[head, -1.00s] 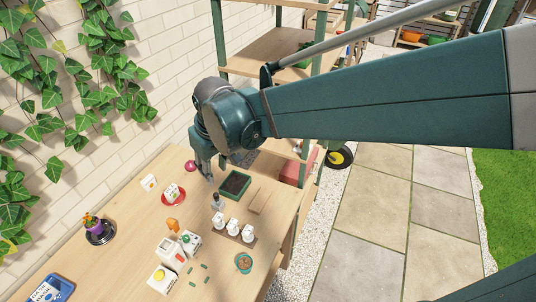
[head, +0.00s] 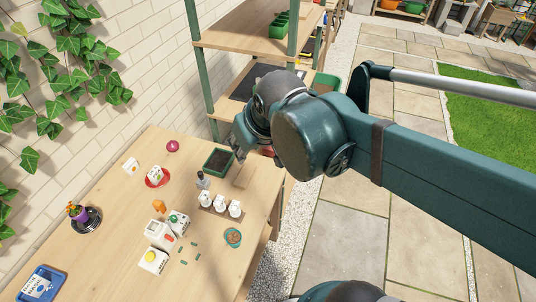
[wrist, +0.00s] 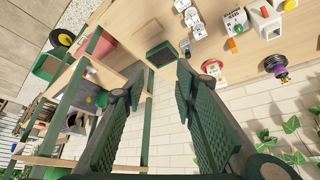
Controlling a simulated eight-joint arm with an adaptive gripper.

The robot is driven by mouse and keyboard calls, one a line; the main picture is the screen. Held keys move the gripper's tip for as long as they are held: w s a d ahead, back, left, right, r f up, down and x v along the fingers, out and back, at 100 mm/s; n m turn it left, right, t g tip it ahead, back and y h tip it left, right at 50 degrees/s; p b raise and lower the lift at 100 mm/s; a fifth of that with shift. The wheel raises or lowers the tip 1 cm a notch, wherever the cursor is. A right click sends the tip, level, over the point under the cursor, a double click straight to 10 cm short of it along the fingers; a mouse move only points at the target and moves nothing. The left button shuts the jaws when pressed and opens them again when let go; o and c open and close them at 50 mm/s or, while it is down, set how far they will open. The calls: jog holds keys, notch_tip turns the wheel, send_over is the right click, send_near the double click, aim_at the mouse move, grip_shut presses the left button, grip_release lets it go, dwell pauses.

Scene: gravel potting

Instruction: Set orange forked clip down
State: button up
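A small orange piece (head: 159,206), which looks like the orange forked clip, is on the wooden table beside the white boxes; its fork shape is too small to make out. An orange spot in the wrist view (wrist: 232,45) appears to be the same piece. My gripper (head: 238,150) is up near the table's far right corner, by the soil tray, well away from the orange piece. In the wrist view my gripper (wrist: 158,78) has its fingers wide apart with nothing between them.
A green soil tray (head: 218,160), a row of white bottles (head: 220,204), a dark-capped bottle (head: 203,181), a red saucer (head: 157,182) and a potted plant (head: 78,214) stand on the table. A shelf unit (head: 243,40) rises behind my gripper.

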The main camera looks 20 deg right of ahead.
jog(key=s+d+m+t, duration=0.1)
jog(key=s+d, duration=0.2)
jog(key=s, duration=0.1)
jog(key=shift+s+d+f+h, duration=0.15)
jog(key=shift+s+d+h, duration=0.15)
jog(key=shift+s+d, duration=0.1)
